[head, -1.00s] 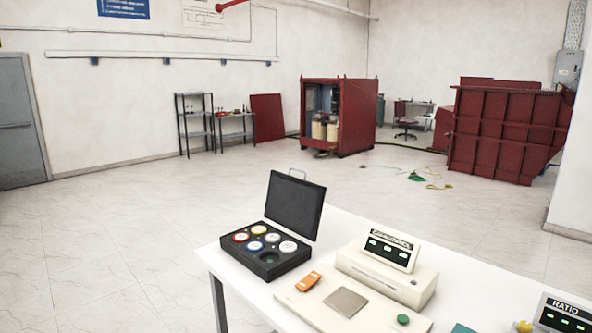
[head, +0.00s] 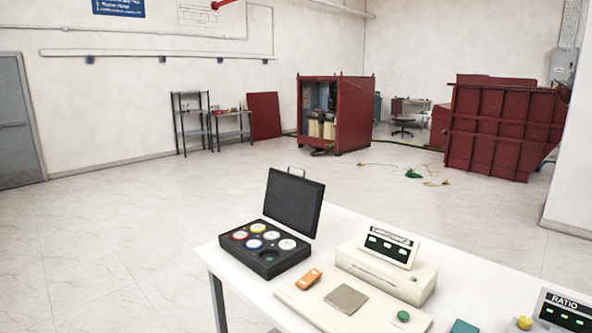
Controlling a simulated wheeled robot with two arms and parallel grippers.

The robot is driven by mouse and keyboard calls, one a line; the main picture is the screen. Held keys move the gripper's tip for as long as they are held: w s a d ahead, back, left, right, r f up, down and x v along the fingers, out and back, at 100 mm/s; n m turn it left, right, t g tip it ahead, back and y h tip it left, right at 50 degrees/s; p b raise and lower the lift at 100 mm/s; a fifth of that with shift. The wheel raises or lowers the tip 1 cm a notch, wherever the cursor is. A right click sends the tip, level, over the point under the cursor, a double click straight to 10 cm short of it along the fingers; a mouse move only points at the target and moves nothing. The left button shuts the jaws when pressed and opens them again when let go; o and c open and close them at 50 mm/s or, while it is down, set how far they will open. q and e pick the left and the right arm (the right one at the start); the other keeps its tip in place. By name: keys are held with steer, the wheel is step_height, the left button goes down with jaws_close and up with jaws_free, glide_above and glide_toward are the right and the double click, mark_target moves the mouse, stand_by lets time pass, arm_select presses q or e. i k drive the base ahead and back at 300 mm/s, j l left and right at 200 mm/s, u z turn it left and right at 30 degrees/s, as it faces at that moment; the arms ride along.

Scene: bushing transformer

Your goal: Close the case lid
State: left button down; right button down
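The black case (head: 267,268) stands on the left part of the white table. Its lid (head: 294,202) is open, standing up at the back and leaning slightly backward, with a metal handle (head: 296,170) on its top edge. The case tray holds several round pieces with white tops and coloured rims, and one round slot at the front looks empty. Neither of my grippers shows in the head view.
On the white table (head: 224,263), right of the case, are an orange device (head: 309,279), a flat board with a grey plate (head: 346,299), a cream instrument (head: 386,270) and a RATIO display (head: 566,312). Open floor (head: 110,235) lies left of the table.

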mark_target(294, 202)
steer(key=i+j, duration=0.3)
steer(key=j, duration=0.15)
steer(key=i+j+z, duration=0.1)
steer(key=i+j, duration=0.25)
steer(key=i+j+z, duration=0.1)
steer(key=i+j, duration=0.2)
steer(key=j, duration=0.2)
